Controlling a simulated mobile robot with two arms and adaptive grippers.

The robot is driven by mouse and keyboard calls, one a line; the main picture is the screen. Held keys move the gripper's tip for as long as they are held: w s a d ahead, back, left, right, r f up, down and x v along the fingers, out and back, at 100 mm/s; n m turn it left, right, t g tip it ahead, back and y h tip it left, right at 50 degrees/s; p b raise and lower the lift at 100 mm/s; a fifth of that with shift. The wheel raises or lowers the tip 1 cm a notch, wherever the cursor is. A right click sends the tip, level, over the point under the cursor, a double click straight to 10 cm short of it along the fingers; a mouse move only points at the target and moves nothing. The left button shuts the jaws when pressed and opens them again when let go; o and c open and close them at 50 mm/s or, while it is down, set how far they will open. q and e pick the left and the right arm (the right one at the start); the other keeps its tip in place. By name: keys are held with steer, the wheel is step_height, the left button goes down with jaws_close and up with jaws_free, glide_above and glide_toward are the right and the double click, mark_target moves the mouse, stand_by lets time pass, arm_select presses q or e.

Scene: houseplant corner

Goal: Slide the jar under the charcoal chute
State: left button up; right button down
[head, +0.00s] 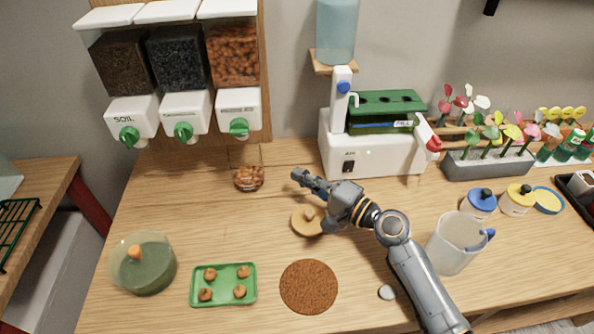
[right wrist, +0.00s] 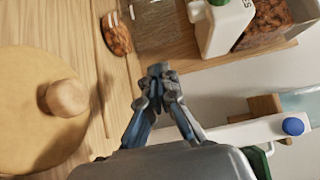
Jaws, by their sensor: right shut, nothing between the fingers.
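The clear glass jar (head: 248,178) stands on the table with orange-brown pebbles in it, below and slightly right of the right-hand dispenser. It also shows at the top of the right wrist view (right wrist: 117,36). The charcoal chute appears to be the middle dispenser (head: 185,112), filled with black pieces and fitted with a green knob (head: 183,132). The jar is to the right of it and nearer to me. My right gripper (head: 301,176) is shut and empty, to the right of the jar and apart from it. My left gripper is not in view.
A round wooden lid with a knob (head: 303,227) lies beside my right gripper. A white machine (head: 350,155) stands behind it. The soil dispenser (head: 130,115) is at the left. A green tray (head: 225,298) and a brown disc (head: 309,287) lie in front. The table left of the jar is clear.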

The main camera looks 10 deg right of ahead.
mark_target(247, 165)
steer(key=p+x, duration=0.1)
steer(key=x, duration=0.7)
steer(key=shift+a, duration=0.1)
steer(key=a, duration=1.1)
steer(key=shift+s+a, duration=0.1)
steer(key=shift+a, duration=0.2)
